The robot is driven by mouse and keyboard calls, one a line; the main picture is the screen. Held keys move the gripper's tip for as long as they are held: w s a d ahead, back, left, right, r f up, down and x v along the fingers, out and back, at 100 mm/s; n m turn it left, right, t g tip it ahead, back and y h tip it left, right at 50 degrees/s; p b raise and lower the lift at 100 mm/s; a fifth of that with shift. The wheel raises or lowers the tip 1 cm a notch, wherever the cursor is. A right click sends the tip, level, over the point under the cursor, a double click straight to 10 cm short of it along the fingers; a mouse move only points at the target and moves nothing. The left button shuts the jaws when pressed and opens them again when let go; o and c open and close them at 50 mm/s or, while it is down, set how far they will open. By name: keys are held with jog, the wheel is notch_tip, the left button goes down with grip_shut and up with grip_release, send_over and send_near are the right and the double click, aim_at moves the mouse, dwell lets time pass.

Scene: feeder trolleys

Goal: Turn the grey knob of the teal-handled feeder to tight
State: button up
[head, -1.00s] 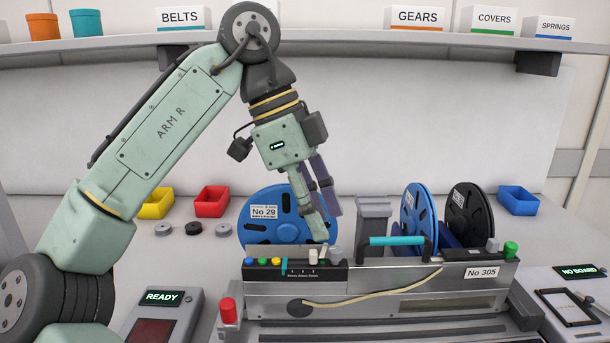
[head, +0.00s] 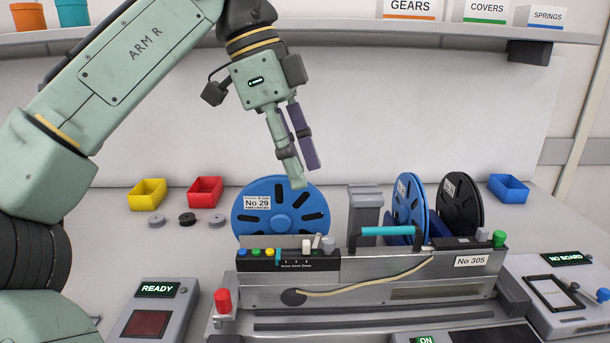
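The feeder (head: 365,275), labelled No 305, has a teal handle (head: 386,232) on top and stands across the bench front. Its grey knob (head: 328,244) sits at the right end of a black control panel (head: 262,265), beside a cream knob (head: 306,246). The small print under the panel's tick marks is too fine to read. My gripper (head: 304,178) hangs above and slightly left of the grey knob, well clear of it. Its green and purple fingers stand apart with nothing between them.
A blue reel (head: 280,224) marked No 29 stands behind the panel, below my fingers. More reels, blue (head: 402,205) and black (head: 462,200), stand at right. A grey block (head: 366,212) rises behind the handle. A red knob (head: 222,300) is at front left.

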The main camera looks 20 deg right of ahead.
aim_at(329, 239)
jog(key=s+d+n+t+y+p, duration=0.2)
jog(key=d+n+y+p, duration=0.15)
jog(key=n+p, duration=0.35)
jog(key=shift+m, duration=0.6)
jog(key=f, duration=1)
jog(key=shift+s+d+f+p, duration=0.2)
jog(key=shift+d+f+p, duration=0.05)
jog(key=shift+f+p, duration=0.15)
jog(key=shift+c, duration=0.6)
grip_shut()
